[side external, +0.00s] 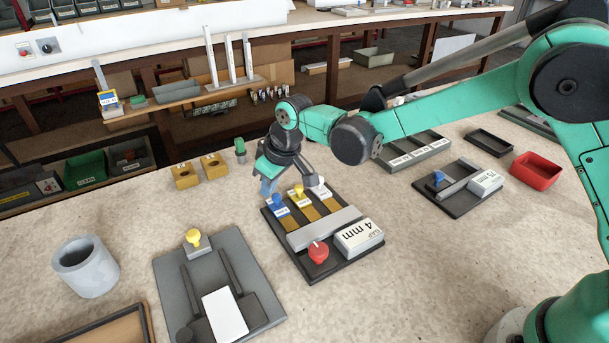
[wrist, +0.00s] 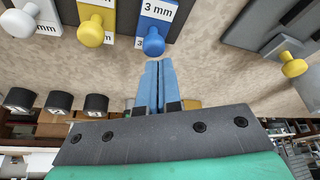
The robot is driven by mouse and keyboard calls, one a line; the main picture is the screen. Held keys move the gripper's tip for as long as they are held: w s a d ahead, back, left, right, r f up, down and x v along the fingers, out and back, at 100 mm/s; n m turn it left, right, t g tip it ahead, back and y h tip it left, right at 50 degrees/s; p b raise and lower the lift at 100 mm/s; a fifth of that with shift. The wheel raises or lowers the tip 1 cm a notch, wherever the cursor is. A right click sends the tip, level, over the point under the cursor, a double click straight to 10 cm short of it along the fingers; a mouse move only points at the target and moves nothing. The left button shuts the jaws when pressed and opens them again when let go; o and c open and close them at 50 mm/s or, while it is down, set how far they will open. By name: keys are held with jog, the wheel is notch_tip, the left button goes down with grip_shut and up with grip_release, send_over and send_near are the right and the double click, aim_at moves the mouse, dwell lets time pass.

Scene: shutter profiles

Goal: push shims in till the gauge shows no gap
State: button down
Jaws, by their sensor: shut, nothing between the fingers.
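A dark fixture board (side external: 312,274) holds three shims with brass-coloured strips, a grey bar and a red knob (side external: 318,252). Its gauge box (side external: 359,238) reads "4 mm". The shim knobs are blue (side external: 277,200), yellow (side external: 299,190) and white (side external: 320,182). In the wrist view, the blue knob (wrist: 153,42) stands on a block marked "3 mm", with the yellow knob (wrist: 91,32) and white knob (wrist: 18,25) to its left. My gripper (side external: 267,187) is shut and empty at the outer end of the blue shim. Its fingertips (wrist: 158,64) point at the blue knob; I cannot tell whether they touch.
A second board with a blue knob (side external: 438,178) lies to the right, near a red bin (side external: 536,171). A left board (side external: 175,270) carries a yellow knob. A grey cup (side external: 85,267) stands further left. Yellow blocks (side external: 200,170) and a green-topped cylinder (side external: 240,150) stand behind.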

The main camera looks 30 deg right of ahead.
jog(key=s, duration=0.5)
jog(key=w, duration=0.1)
jog(key=w+a, duration=0.2)
jog(key=shift+w+r, duration=0.4)
jog(key=v, duration=1)
jog(key=shift+s+d, duration=0.1)
jog(key=shift+d, duration=0.1)
